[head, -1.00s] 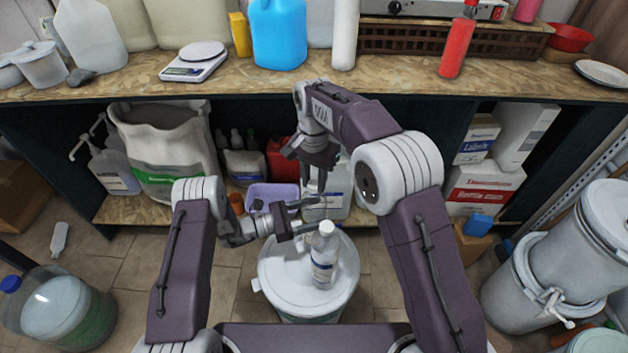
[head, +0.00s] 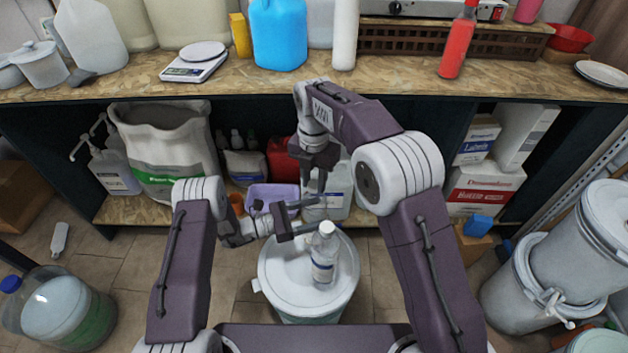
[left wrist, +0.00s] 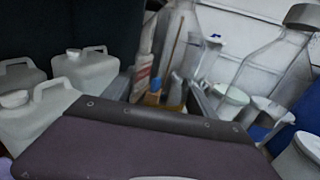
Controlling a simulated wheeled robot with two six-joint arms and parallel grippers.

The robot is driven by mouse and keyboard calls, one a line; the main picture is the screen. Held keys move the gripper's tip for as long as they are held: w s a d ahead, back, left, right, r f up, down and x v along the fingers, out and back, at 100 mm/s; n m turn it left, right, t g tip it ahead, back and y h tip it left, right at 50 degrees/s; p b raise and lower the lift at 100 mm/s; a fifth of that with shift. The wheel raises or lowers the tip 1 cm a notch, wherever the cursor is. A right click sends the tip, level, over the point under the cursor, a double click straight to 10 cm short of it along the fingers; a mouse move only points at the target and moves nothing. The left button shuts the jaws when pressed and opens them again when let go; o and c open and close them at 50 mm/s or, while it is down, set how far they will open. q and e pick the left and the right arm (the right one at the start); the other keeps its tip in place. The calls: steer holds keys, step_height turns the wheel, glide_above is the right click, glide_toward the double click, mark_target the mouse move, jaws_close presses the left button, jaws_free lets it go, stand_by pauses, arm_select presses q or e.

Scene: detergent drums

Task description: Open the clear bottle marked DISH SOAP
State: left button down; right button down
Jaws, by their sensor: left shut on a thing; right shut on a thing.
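A clear bottle (left wrist: 177,45) stands between the fingers of my left gripper (left wrist: 172,92) in the left wrist view. It is hard to make out in the head view. My left gripper (head: 302,217) is shut on its body above the drum lid. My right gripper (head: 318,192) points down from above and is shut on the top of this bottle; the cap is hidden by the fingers. A second clear bottle (head: 323,262) with a white cap and a label stands upright on the lid, close beside my left gripper. No lettering is legible on either.
A white lidded drum (head: 285,285) stands in front of me. Behind it is a shelf unit with a wooden top (head: 350,84), a lilac tub (head: 262,196) and a white jug (head: 338,200). Metal drums (head: 575,250) stand at the right, a large jar (head: 60,310) at the left.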

mark_target(314, 184)
steer(key=shift+n, duration=0.5)
steer(key=shift+r, duration=0.15)
steer(key=shift+r, duration=0.95)
steer(key=shift+r, duration=2)
arm_select(q)
steer(key=shift+c, duration=1)
jaws_free()
